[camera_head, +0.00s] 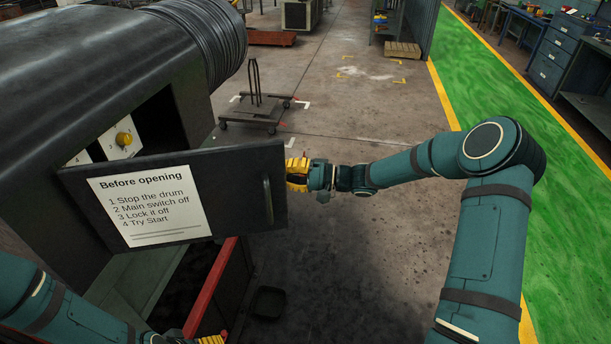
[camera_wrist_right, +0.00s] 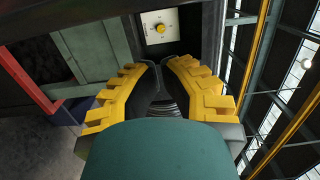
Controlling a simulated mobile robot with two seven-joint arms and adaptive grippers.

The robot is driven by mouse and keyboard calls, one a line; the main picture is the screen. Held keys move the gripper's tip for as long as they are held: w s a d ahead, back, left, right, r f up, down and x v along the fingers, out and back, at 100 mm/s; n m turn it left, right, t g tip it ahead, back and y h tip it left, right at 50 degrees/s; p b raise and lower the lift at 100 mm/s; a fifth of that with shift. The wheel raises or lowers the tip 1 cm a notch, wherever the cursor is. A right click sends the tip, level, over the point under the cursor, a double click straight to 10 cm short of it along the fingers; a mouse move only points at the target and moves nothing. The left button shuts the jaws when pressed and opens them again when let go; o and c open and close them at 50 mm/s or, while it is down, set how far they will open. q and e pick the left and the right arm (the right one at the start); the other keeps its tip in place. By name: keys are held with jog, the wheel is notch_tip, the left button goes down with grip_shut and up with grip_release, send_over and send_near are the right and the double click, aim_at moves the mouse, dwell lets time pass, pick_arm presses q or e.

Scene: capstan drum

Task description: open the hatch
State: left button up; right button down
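The hatch (camera_head: 255,163) is a dark flat door on the black machine housing. It stands swung out, with a gap behind its upper left part. It carries a white notice headed "Before opening" (camera_head: 150,205) and an upright bar handle (camera_head: 267,200) near its right edge. My right gripper (camera_head: 297,174) is at the hatch's right edge, its fingertips partly hidden by the door; I cannot tell if they touch. In the right wrist view its yellow fingers (camera_wrist_right: 163,65) are spread apart, with nothing clearly held. My left gripper (camera_head: 210,340) barely shows at the bottom edge.
Inside the opening is a pale panel with a yellow knob (camera_head: 124,139), also seen in the right wrist view (camera_wrist_right: 160,28). A red-edged frame (camera_head: 213,290) lies below the hatch. A wheeled stand (camera_head: 255,115) is behind. The floor right of the hatch is clear.

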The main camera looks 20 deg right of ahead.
aim_at(285, 185)
jog(key=s, duration=0.1)
jog(key=s+a, duration=0.1)
jog(key=s, duration=0.1)
jog(key=shift+a, duration=0.15)
jog(key=shift+s+a, duration=0.1)
jog(key=shift+s, duration=0.1)
jog(key=shift+s, duration=0.1)
